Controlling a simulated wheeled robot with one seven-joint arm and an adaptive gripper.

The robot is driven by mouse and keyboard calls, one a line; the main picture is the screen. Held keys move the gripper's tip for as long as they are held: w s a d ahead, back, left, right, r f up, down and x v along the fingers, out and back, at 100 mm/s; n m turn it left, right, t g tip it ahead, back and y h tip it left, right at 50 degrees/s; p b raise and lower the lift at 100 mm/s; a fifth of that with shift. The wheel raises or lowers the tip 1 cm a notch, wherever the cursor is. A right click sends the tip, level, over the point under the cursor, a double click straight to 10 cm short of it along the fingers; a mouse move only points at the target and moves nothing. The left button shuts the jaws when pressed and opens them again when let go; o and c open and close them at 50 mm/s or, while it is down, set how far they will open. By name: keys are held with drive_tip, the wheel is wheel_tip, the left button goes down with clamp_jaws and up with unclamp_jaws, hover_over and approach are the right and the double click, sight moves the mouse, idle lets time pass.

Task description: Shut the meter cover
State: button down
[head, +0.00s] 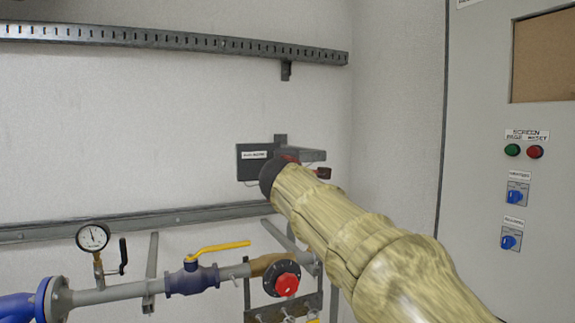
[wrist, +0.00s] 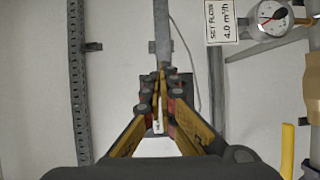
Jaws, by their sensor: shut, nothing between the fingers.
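The meter cover (head: 251,152) shows in the head view as a dark grey panel with a white label, against the back wall. A grey box-like part (head: 310,155) juts out just right of it. My forearm crosses in front and hides part of both, so I cannot tell how far the cover stands open. My gripper (wrist: 161,74) is shut and empty in the wrist view, its yellow and dark fingers meeting in front of the wall. In the head view it is mostly hidden behind my wrist, close to the meter. I cannot tell whether it touches the cover.
A slotted cable tray (head: 180,38) runs above, and a grey rail (head: 130,224) below. Pipes with a gauge (head: 93,237), a yellow valve lever (head: 222,247) and a red knob (head: 287,284) lie below. A control cabinet (head: 480,130) stands at right.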

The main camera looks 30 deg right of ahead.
drive_tip(key=s+d+p, duration=0.1)
drive_tip(key=s+d, duration=0.4)
drive_tip(key=s, duration=0.2)
drive_tip(key=shift+s, duration=0.25)
drive_tip(key=shift+r, duration=0.1)
